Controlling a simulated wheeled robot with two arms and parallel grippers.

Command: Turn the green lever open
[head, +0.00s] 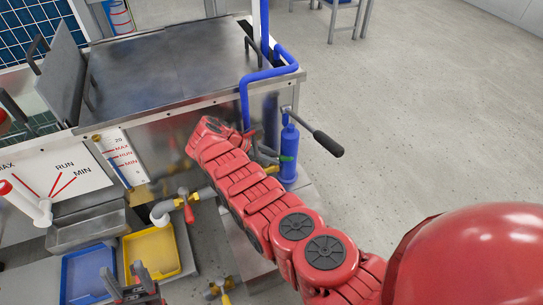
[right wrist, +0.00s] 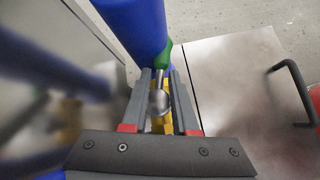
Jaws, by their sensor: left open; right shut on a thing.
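The green lever (right wrist: 164,53) shows in the right wrist view as a small green piece at the tips of my right gripper (right wrist: 161,72), against the blue cylinder (right wrist: 134,25). The right gripper is shut on it; a silver rounded part and a yellow part show between the fingers. In the head view my right gripper (head: 262,150) is by the blue cylinder (head: 289,150), largely hidden behind my red arm. My left gripper (head: 127,284) is open and empty at the lower left, near the yellow tray.
A black-handled bar (head: 326,143) sticks out right of the blue cylinder. Blue pipes (head: 270,75) run above it at the metal bench (head: 170,60). A red-handled valve (head: 187,208), a yellow tray (head: 153,252) and a blue tray (head: 88,275) are at the left.

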